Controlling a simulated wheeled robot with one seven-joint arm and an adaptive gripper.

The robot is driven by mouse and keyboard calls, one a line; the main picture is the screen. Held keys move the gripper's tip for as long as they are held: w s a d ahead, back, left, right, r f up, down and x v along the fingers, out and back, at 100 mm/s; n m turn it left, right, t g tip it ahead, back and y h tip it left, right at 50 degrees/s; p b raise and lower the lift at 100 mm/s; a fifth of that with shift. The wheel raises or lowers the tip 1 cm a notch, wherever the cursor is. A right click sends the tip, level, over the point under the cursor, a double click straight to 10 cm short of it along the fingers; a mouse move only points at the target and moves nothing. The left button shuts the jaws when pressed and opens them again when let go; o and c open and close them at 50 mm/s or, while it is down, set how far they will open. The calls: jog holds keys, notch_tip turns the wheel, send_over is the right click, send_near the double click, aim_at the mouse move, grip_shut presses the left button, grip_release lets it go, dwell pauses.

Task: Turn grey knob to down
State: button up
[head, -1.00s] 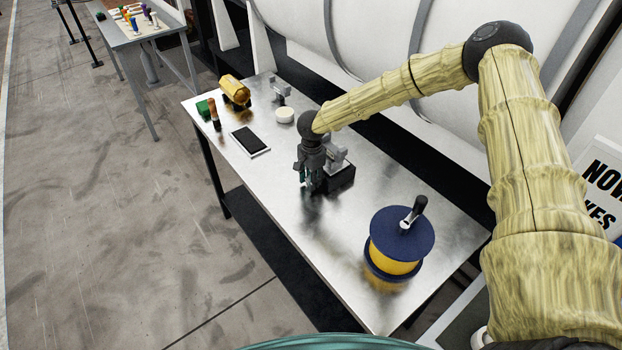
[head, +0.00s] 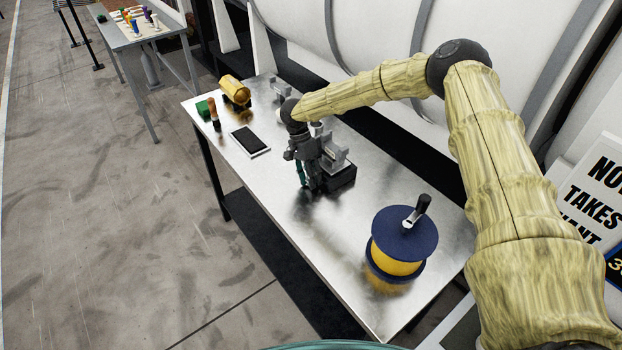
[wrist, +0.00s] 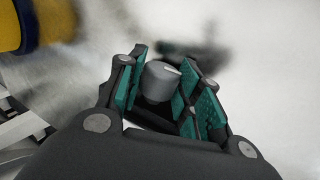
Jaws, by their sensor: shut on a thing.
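The grey knob (wrist: 160,82) shows in the wrist view as a short grey cylinder with a light pointer mark on its upper right. My gripper (wrist: 163,92) has its teal finger pads on either side of the knob and is shut on it. In the head view my gripper (head: 306,186) is at the front of a black box (head: 342,176) with a grey fixture on top. The knob is hidden there behind the fingers.
On the metal table (head: 300,235) stands a blue and yellow spool (head: 398,262) with a crank, to the right.

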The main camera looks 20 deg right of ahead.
jog(key=shift+w+r, duration=0.15)
jog(key=shift+r, duration=0.1)
jog(key=o, duration=0.8)
jog(key=shift+c, duration=0.2)
jog(key=shift+o, duration=1.3)
jog(key=shift+a, duration=0.1)
jog(key=shift+f, duration=0.15)
jog(key=v, duration=1.2)
